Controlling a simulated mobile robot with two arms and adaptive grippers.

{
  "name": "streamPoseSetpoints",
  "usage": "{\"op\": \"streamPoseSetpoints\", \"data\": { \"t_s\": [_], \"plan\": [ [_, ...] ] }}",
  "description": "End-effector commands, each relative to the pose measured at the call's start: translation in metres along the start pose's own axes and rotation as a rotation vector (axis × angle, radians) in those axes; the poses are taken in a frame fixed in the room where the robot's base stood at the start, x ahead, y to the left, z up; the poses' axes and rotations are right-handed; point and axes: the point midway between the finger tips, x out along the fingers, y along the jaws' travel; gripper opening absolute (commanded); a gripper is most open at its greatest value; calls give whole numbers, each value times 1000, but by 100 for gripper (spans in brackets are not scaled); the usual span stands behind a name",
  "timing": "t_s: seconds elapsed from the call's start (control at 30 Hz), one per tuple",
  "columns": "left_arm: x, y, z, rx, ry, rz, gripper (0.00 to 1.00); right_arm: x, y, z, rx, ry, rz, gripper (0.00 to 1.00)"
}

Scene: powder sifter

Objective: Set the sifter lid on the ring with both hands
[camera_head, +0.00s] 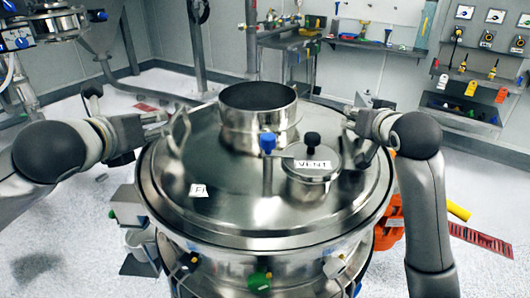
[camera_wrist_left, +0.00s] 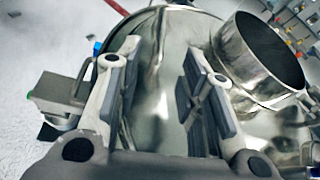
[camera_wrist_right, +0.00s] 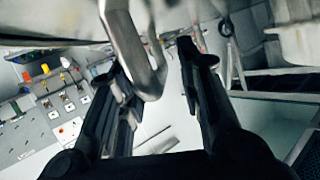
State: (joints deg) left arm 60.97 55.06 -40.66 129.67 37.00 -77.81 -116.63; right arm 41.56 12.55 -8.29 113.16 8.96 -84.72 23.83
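The round steel sifter lid (camera_head: 235,200) fills the middle of the head view, with a wide collar (camera_head: 258,120) and a capped VENT port (camera_head: 311,178). It lies over the steel ring (camera_head: 245,262); I cannot tell whether it is fully seated. My left gripper (camera_head: 160,125) is at the lid's left handle (camera_head: 180,130); in the left wrist view its fingers (camera_wrist_left: 155,85) are spread over the lid. My right gripper (camera_head: 350,122) is at the lid's right side. In the right wrist view its fingers (camera_wrist_right: 160,70) are apart, with a bent metal handle (camera_wrist_right: 137,55) between them, nearer the left finger.
Clamps and knobs (camera_head: 260,281) sit around the ring's side. An orange part (camera_head: 388,228) is beside it at right. A workbench (camera_head: 375,45) and a wall panel with hanging tools (camera_head: 480,60) stand behind. The speckled floor (camera_head: 75,210) is mostly clear at left.

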Motion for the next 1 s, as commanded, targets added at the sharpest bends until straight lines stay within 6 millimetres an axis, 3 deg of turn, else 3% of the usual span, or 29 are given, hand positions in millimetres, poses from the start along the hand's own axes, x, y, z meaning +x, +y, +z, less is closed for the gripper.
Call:
{"op": "streamPoseSetpoints", "data": {
  "t_s": [0.13, 0.37, 0.8, 1.0],
  "plan": [
    [-19, 0, 1, 1, -2, 0, 36, 0, 0, 0, 0, 0, 0, 33],
    [-27, 0, 0, -1, 0, 0, 36, -9, 0, -1, 0, 3, -1, 33],
    [-27, 0, 0, -1, 0, -1, 36, -90, 0, -1, 0, 6, -2, 33],
    [-27, 0, 0, -1, 0, -1, 36, -114, 0, 0, 0, 2, -1, 33]
  ]
}}
